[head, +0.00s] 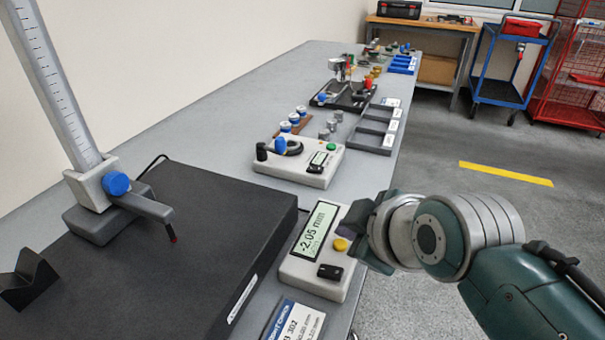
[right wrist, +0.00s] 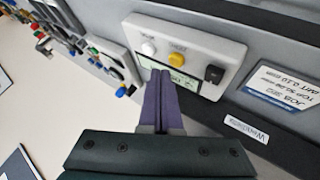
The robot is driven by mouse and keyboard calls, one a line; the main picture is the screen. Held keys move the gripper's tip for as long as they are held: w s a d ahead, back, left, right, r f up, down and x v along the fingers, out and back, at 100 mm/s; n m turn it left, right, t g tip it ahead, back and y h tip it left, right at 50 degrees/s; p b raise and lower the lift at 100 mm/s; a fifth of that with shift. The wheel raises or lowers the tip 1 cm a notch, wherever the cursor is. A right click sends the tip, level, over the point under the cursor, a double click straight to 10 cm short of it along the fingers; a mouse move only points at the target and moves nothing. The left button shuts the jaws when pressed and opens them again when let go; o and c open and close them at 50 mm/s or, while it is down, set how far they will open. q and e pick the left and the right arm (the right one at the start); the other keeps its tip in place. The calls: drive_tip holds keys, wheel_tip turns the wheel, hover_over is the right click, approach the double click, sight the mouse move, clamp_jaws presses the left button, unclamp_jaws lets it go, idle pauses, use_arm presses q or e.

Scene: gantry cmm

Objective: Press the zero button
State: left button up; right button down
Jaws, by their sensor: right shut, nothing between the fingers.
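The readout box (head: 318,284) lies at the near table edge, right of the dark granite plate. Its display (head: 316,228) reads -2.05 mm. A yellow button (head: 340,244) and a black switch (head: 329,271) sit on its face. The right wrist view also shows the yellow button (right wrist: 178,60), the black switch (right wrist: 214,74) and a white button (right wrist: 148,47). I cannot read which is the zero button. My right gripper (head: 358,216) is shut and empty at the box; its purple fingertips (right wrist: 161,74) overlap the display, close to the yellow button. Contact cannot be told. My left gripper is out of view.
The granite plate (head: 190,260) bears a height stand (head: 98,190) with a blue knob, and a dark V-block (head: 27,278). A label card (head: 295,322) lies before the box. Behind it stand a white device (head: 300,166) and grey trays (head: 377,130).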

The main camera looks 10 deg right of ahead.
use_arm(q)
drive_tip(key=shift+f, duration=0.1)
use_arm(e)
drive_tip(key=shift+f, duration=0.2)
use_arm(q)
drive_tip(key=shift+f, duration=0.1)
use_arm(e)
drive_tip(key=shift+f, duration=0.25)
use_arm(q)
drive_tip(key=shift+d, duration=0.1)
use_arm(e)
drive_tip(key=shift+f, duration=0.1)
use_arm(q)
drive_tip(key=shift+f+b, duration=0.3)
drive_tip(key=shift+b, duration=0.15)
use_arm(e)
drive_tip(key=shift+f, duration=0.4)
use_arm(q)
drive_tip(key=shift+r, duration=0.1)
use_arm(e)
drive_tip(key=shift+r, duration=0.1)
use_arm(q)
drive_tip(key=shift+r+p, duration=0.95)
drive_tip(key=shift+p, duration=0.1)
use_arm(e)
drive_tip(key=shift+r, duration=0.8)
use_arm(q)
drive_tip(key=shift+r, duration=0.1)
